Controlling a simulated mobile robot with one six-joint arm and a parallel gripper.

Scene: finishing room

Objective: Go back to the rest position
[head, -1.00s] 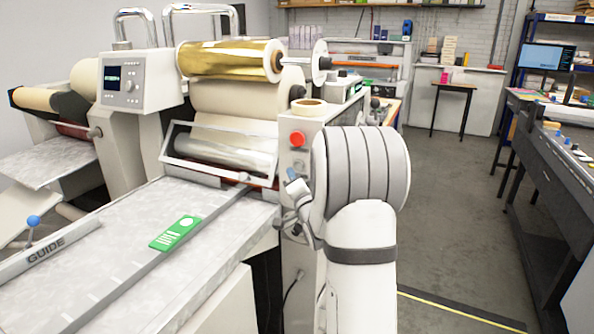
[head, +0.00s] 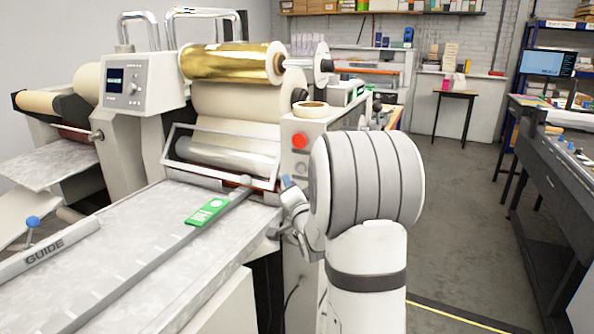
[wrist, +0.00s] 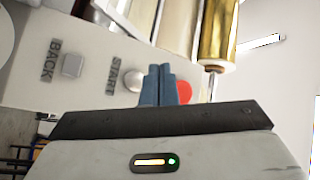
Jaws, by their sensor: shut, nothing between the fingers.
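My gripper (head: 287,183) is in front of the laminating machine's side panel, below the red button (head: 299,140). Much of it is hidden by my own arm in the head view. In the wrist view, my gripper's blue fingers (wrist: 160,85) are pressed together with nothing between them. Behind them is the machine's panel with the words START and BACK, a round pale button (wrist: 132,82) and a grey square button (wrist: 72,65). The red button (wrist: 184,91) is partly behind the fingertips. I cannot tell that the fingers touch any button.
A green card (head: 207,211) lies on the grey feed table (head: 150,225) near the rollers. A gold foil roll (head: 230,62) sits on top of the machine. A long dark bench (head: 555,190) stands at the right. The floor (head: 455,200) between is clear.

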